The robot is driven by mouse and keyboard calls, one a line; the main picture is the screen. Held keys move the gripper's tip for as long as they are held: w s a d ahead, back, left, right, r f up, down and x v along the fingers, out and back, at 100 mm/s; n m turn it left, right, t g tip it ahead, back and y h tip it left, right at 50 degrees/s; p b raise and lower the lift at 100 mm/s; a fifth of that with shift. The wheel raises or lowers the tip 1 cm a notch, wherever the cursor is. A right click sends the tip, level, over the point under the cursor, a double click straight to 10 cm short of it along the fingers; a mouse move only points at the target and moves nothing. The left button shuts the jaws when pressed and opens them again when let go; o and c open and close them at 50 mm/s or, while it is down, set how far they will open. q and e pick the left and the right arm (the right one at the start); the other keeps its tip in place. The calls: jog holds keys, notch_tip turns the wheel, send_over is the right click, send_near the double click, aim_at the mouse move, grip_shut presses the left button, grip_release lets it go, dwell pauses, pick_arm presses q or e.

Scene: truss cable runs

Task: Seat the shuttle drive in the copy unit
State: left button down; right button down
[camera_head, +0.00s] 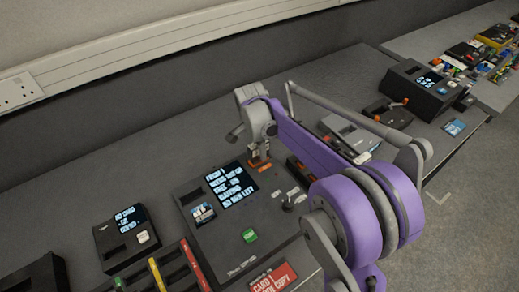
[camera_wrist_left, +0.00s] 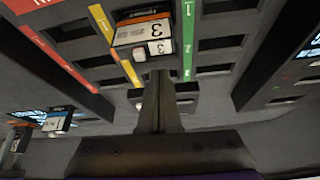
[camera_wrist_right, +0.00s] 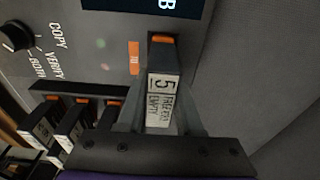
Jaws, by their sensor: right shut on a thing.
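The copy unit (camera_head: 262,222) is a dark box with a lit text screen, standing in the middle of the bench in the head view. Its panel, with a COPY/VERIFY knob (camera_wrist_right: 17,37) and an orange tag (camera_wrist_right: 134,59), shows in the right wrist view. My right gripper (camera_wrist_right: 160,118) is shut on a dark drive with a white label reading 5 (camera_wrist_right: 163,90). The drive's far end is at the panel beside the orange tag; how deep it sits I cannot tell. My left gripper (camera_wrist_left: 160,76) looks shut and empty, just below a drive labelled 3 (camera_wrist_left: 145,35) in a rack.
Several drives (camera_wrist_right: 75,125) stand in a row beside the held one. The slotted rack (camera_head: 172,270) with red, yellow and green strips is at front left. A small screen unit (camera_head: 125,238) is left of the copy unit. Another screen unit (camera_head: 420,92) stands back right.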

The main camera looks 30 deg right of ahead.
jog(key=shift+c, duration=2.4)
grip_release()
jog(key=shift+o, duration=0.2)
jog(key=shift+o, duration=1.4)
jog(key=shift+r+p, duration=2.1)
jog(key=shift+r, duration=1.7)
pick_arm(q)
jog(key=r, duration=0.1)
jog(key=w+r, duration=0.1)
jog(key=r, duration=0.3)
jog(key=shift+w+r, duration=0.2)
jog(key=shift+w, duration=0.15)
jog(key=shift+s, duration=0.1)
